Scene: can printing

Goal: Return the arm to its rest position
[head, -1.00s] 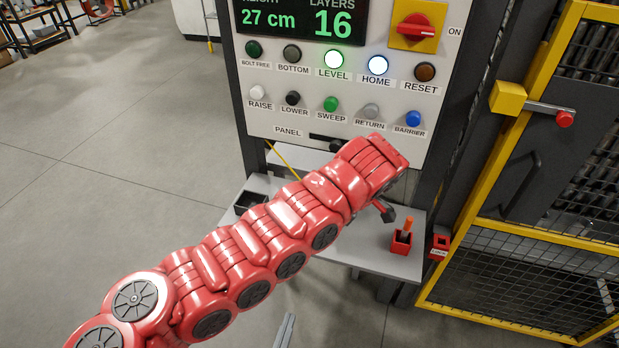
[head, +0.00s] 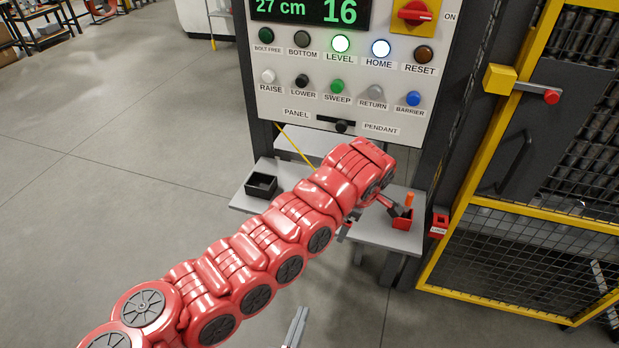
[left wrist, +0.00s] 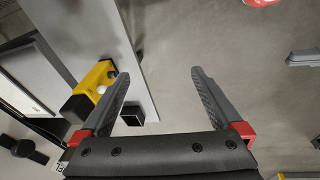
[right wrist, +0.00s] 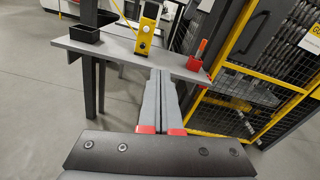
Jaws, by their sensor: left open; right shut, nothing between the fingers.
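My red left arm (head: 270,235) reaches from the lower left over the shelf (head: 240,202) below the control panel (head: 300,118). My left gripper (head: 370,218) is mostly hidden behind its wrist in the head view. In the left wrist view the left gripper (left wrist: 158,78) is open, with nothing between its fingers. A yellow device (left wrist: 96,80) shows beside its left finger. My right gripper (head: 299,318) is low in the head view. In the right wrist view the right gripper (right wrist: 159,75) is shut and empty, in front of the shelf (right wrist: 120,50).
On the shelf stand a black tray (head: 261,186) and a red holder (head: 402,222) with an orange piece. The yellow device (right wrist: 148,28) is also there. A yellow-framed mesh fence (head: 520,255) stands at the right. Open floor (head: 110,150) lies at the left.

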